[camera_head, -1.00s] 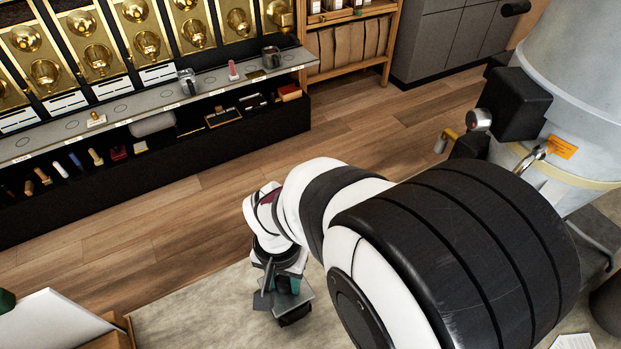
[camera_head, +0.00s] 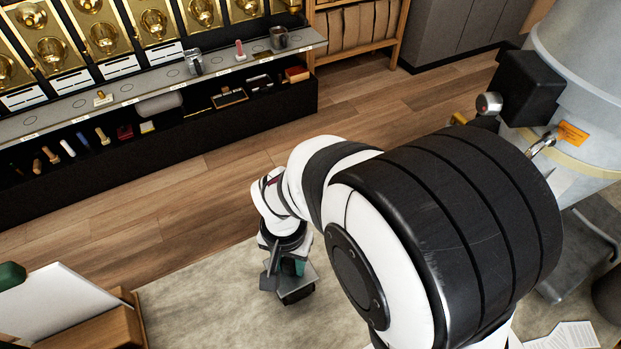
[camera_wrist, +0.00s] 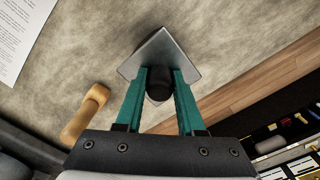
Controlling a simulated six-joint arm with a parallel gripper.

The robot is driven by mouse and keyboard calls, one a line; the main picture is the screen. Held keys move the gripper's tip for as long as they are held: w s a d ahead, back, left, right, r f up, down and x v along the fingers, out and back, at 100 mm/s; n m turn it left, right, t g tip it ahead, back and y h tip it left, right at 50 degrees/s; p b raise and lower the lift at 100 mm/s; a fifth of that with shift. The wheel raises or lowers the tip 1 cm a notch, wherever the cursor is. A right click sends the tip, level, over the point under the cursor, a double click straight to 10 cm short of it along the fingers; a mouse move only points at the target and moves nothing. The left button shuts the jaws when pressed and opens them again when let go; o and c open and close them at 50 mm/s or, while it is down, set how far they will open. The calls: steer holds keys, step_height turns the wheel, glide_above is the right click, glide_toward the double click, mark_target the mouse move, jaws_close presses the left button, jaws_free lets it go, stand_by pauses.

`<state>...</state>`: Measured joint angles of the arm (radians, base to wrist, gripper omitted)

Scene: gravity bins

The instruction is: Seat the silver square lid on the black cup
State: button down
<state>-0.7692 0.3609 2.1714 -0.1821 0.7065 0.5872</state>
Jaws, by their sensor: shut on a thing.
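In the wrist view, my gripper (camera_wrist: 160,85) has its teal fingers shut on the black knob (camera_wrist: 159,84) of the silver square lid (camera_wrist: 163,58). The lid is held off the floor beyond the fingertips, with one corner pointing up in the picture. In the head view, my gripper (camera_head: 288,266) hangs low over the pale rug with the grey lid (camera_head: 298,288) beside its fingers. A dark part shows under the lid; I cannot tell what it is. A dark cup (camera_head: 278,39) stands at the right end of the grey shelf, well away from the gripper; it may be the black cup.
A metal pitcher (camera_head: 193,62) and a pink-handled item (camera_head: 240,50) stand on the shelf (camera_head: 220,57) under the gold bins. A white board (camera_head: 60,302) is at lower left. A wooden handle (camera_wrist: 85,113) and paper (camera_wrist: 20,35) show in the wrist view.

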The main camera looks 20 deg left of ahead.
mark_target(289, 261)
steer(key=shift+f, duration=0.2)
steer(key=shift+c, duration=2.2)
jaws_free()
step_height(289, 261, up, 16)
steer(key=shift+f, duration=0.1)
